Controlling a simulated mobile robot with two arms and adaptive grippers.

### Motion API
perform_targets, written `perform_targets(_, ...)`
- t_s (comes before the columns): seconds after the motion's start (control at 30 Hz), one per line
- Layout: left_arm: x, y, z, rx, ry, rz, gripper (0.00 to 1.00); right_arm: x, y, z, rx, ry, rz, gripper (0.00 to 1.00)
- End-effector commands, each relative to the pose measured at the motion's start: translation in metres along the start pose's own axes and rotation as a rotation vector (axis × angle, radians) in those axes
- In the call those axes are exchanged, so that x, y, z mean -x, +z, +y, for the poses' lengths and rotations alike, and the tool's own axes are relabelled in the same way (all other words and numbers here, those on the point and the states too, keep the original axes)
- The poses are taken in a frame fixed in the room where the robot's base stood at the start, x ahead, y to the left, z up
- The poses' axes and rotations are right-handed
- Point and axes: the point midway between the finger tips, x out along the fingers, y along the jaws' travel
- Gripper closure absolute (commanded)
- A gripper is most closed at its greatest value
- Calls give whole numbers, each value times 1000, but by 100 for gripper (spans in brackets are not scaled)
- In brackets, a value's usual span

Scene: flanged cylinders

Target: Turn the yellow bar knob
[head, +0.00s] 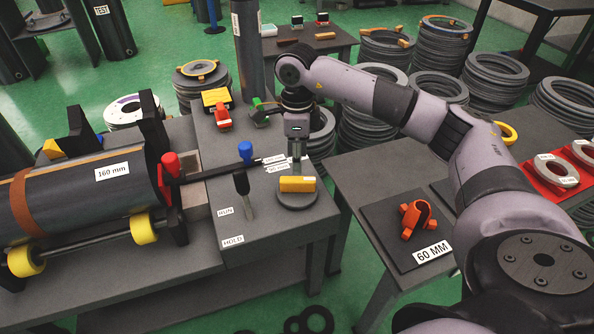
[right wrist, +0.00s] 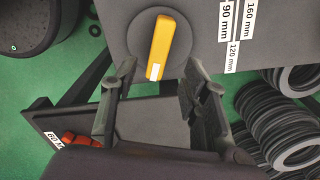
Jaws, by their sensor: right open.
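The yellow bar knob (head: 297,184) sits on a round grey disc (head: 297,200) near the front right of the grey bench top. In the right wrist view the yellow bar (right wrist: 162,45) stands nearly lengthwise, slightly tilted, with a white mark on its lower end. My right gripper (head: 298,162) points down just above and behind the knob. In the right wrist view its two fingers (right wrist: 160,82) are spread, with the lower end of the bar in the gap between them in the picture. I cannot see contact. My left gripper is not in view.
Labels 90, 120 and 160 mm (right wrist: 236,30) lie beside the knob. A black lever (head: 241,184) stands left of it by the RUN and HOLD labels. A blue knob (head: 246,150) and a large 160 mm cylinder (head: 80,185) are further left. An orange clamp (head: 417,216) lies on the right table.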

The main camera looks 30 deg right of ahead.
Motion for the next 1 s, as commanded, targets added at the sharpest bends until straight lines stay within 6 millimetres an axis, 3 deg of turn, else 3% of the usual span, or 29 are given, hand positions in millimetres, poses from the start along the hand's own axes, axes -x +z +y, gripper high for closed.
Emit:
perform_targets(0.1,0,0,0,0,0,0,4,22,0,0,1,-2,-1,58)
perform_targets(0.3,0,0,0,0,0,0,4,38,0,0,1,-1,0,58)
perform_targets(1.0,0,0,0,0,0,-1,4,40,0,0,0,0,1,58)
